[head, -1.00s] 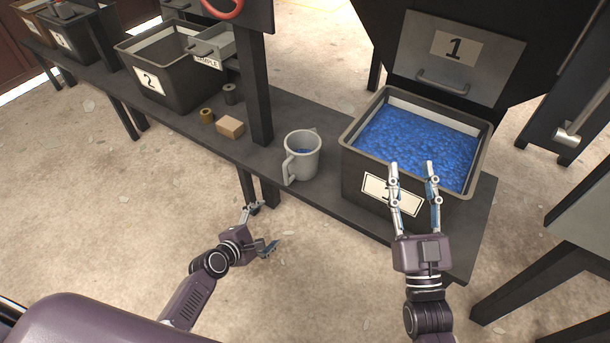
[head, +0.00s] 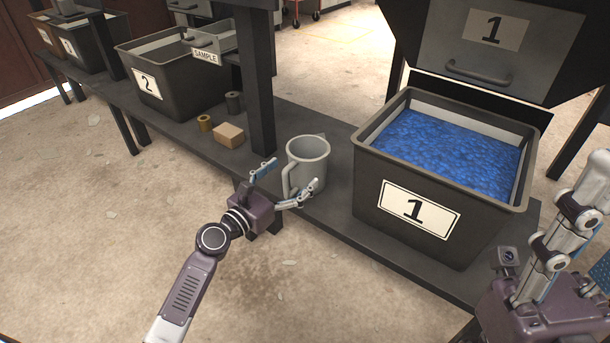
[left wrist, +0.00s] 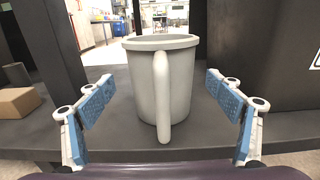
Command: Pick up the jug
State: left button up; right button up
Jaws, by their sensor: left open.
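The grey jug (head: 308,160) stands upright on the dark bench, left of the bin marked 1. Its handle faces my left gripper. In the left wrist view the jug (left wrist: 178,80) is straight ahead, with the handle near the middle. My left gripper (head: 292,178) is open at the bench's front edge. Its blue-padded fingers (left wrist: 160,95) are spread to either side of the handle, apart from the jug as far as I can see. My right gripper (head: 578,240) is at the right edge, partly cut off, with its fingers apart.
The bin marked 1 (head: 370,205), full of blue granules, stands close right of the jug. A dark post (head: 258,90) rises behind it to the left. A small cardboard box (head: 229,135) and two small cylinders sit farther left, before bin 2 (head: 190,85).

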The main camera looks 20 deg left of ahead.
aim_at(308, 155)
pick_arm(q)
jog(key=x, duration=0.1)
jog(key=b+x, duration=0.1)
jog(key=x, duration=0.1)
jog(key=b+x, duration=0.1)
jog(key=x, duration=0.1)
jog(key=shift+d+f, duration=0.15)
jog(key=shift+f, duration=0.15)
jog(key=c, duration=1.3)
jog(key=shift+r, duration=0.1)
jog(key=shift+c, duration=0.5)
